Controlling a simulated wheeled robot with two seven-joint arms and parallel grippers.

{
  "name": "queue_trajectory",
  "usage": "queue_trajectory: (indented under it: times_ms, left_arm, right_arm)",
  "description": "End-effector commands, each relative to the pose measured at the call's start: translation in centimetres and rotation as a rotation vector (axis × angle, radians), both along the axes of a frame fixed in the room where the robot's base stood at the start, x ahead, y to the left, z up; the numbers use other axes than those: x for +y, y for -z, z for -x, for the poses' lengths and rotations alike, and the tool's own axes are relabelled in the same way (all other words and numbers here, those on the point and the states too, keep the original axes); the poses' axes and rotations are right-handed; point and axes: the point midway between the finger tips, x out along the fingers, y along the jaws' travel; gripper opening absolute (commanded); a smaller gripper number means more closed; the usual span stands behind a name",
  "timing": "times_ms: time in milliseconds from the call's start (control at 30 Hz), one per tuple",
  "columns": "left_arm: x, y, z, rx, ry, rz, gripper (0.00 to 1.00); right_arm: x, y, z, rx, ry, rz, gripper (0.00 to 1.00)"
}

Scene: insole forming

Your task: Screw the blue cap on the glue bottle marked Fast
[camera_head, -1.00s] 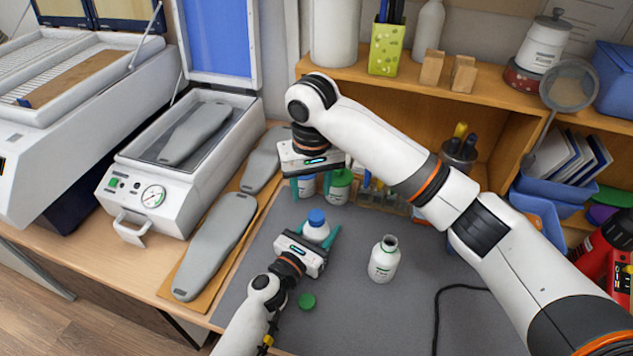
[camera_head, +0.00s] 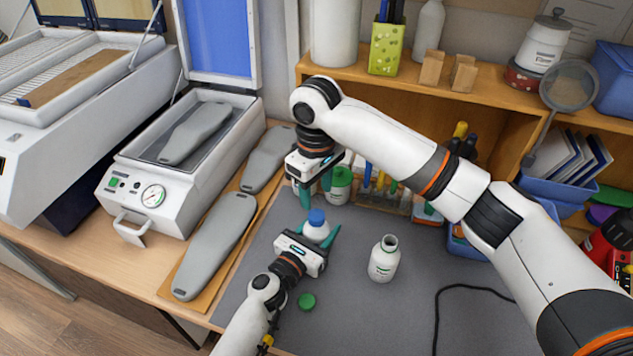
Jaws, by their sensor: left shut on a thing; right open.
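A white glue bottle (camera_head: 316,234) stands on the grey mat with the blue cap (camera_head: 317,216) on its top. I cannot tell how tightly the cap sits, and the bottle's label is hidden. My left gripper (camera_head: 308,234) is shut around this bottle's body from the front, below the cap. My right gripper (camera_head: 315,194) points down, open and empty, just behind and above the blue cap, with its teal fingers apart and not touching it.
An uncapped white bottle (camera_head: 384,260) stands to the right, and a loose green cap (camera_head: 306,301) lies on the mat (camera_head: 400,315). A green-capped bottle (camera_head: 340,187) stands behind my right gripper. A black cable (camera_head: 437,312) lies right; grey insoles (camera_head: 216,245) lie left.

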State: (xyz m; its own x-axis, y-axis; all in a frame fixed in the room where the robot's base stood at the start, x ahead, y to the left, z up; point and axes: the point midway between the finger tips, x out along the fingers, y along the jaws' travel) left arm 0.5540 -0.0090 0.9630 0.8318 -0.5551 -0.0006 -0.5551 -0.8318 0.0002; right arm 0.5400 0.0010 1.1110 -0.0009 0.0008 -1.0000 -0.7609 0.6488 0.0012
Motion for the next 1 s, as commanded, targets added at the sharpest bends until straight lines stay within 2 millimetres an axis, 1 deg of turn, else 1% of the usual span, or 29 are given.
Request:
queue_trajectory:
  times_ms: [33,200,400,533,800,867,1000]
  left_arm:
    - [0.0,0.0,0.0,-0.001,0.0,0.001,0.0]
    - [0.0,0.0,0.0,-0.001,0.0,0.001,0.0]
    - [0.0,-0.1,0.0,-0.001,0.0,0.001,0.0]
    - [0.0,-0.1,0.0,-0.001,0.0,0.001,0.0]
    - [0.0,-0.1,0.0,-0.001,0.0,0.001,0.0]
    - [0.0,-0.1,0.0,-0.001,0.0,0.001,0.0]
    - [0.0,-0.1,0.0,-0.001,0.0,0.001,0.0]
  right_arm:
    - [-0.1,0.9,0.1,0.004,0.001,0.002,0.49]
    - [-0.1,3.6,0.1,0.003,0.001,0.002,0.49]
    - [-0.1,5.9,0.0,0.002,0.001,0.001,0.49]
    - [-0.1,6.5,0.0,0.001,0.001,0.002,0.49]
    - [-0.1,6.6,0.0,0.001,0.001,0.001,0.49]
    - [-0.1,6.6,0.0,0.001,0.001,0.001,0.41]
    - [0.0,6.6,0.0,0.0,0.001,0.001,0.18]
